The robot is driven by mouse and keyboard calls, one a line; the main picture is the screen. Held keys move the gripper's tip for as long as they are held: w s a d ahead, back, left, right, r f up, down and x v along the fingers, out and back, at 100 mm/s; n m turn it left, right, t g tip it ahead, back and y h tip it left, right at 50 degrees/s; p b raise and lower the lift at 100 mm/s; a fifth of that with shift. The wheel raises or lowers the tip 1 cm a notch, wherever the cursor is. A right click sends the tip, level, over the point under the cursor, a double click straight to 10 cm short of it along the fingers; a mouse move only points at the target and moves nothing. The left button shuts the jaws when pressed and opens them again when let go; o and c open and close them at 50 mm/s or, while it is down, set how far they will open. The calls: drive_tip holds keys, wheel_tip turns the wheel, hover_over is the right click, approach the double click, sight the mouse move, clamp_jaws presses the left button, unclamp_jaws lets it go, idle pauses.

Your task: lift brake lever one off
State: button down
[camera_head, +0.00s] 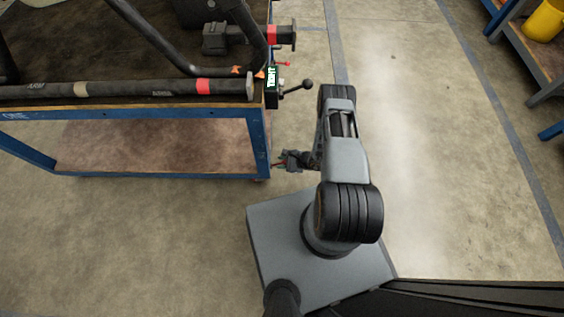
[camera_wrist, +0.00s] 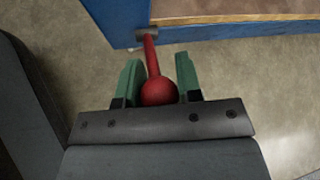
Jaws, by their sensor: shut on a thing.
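A red brake lever (camera_wrist: 151,54) with a round red ball end sticks out from a grey bracket on the blue frame of the cart in the wrist view. I cannot read a number on it. My gripper (camera_wrist: 158,62) has its green jaws on either side of the lever, shut on it at the ball end. In the head view my gripper (camera_head: 283,163) is low beside the cart's near right corner. Only a small red bit of the lever (camera_head: 276,165) shows there; the rest is hidden by the gripper.
The blue cart (camera_head: 200,113) carries black drone arms and tubes. A black knobbed handle (camera_head: 297,87) and a "TIGHT" sign (camera_head: 271,78) stick out at its right edge, above my gripper. A shelf with a yellow container (camera_head: 545,20) stands far right. Floor between is clear.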

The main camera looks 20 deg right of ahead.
idle(0.3)
drive_tip(key=c, duration=0.8)
unclamp_jaws()
drive_tip(key=shift+r, duration=0.1)
drive_tip(key=shift+p+v, duration=2.05)
drive_tip(key=shift+v, duration=4.8)
